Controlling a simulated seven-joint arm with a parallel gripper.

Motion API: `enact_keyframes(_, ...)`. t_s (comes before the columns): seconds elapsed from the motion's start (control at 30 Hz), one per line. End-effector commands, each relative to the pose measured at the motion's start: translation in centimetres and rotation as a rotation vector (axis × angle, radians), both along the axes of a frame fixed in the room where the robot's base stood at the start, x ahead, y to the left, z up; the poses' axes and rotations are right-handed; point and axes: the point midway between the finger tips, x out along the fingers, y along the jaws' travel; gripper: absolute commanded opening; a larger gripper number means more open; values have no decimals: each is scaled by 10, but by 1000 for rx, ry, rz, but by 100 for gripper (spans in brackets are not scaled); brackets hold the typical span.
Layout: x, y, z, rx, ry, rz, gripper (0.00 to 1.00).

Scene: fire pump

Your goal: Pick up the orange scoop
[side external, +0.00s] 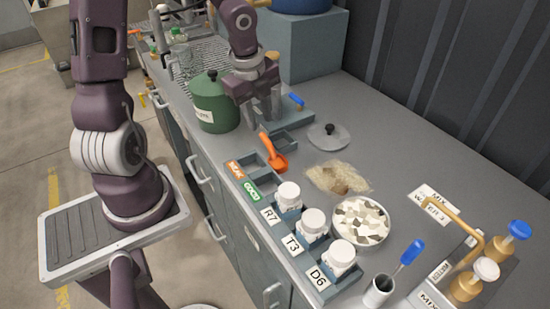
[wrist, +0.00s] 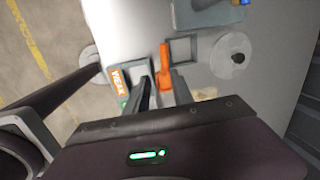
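The orange scoop (side external: 274,154) lies on the grey bench, beside the small trays with the WEAK and GOOD labels, its handle toward my gripper. My gripper (side external: 262,122) points down just beyond the handle end, right of the green pot. Its two fingers are apart, with nothing seen held. In the wrist view, the orange scoop (wrist: 165,60) shows beyond and between the two dark fingers (wrist: 164,92). The scoop's lower part is partly hidden there by the fingers and gripper body. I cannot tell the exact height of the fingertips above the bench.
The green pot (side external: 210,112) stands close left of my gripper. A glass lid (side external: 329,137) lies to the right, and a blue-handled tool (side external: 296,100) sits behind. White-lidded jars (side external: 312,222), a bowl of pale pieces (side external: 361,221) and a cup (side external: 378,292) stand nearer the camera.

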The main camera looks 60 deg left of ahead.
Motion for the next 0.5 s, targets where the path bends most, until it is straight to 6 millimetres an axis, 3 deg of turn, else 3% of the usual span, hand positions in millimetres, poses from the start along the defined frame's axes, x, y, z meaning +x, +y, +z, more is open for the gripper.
enact_keyframes(0.03,5,4,-11,-31,-2,-64,29)
enact_keyframes(0.17,13,7,-24,-59,-22,-169,29)
enact_keyframes(0.5,22,2,-78,-59,-19,-179,29)
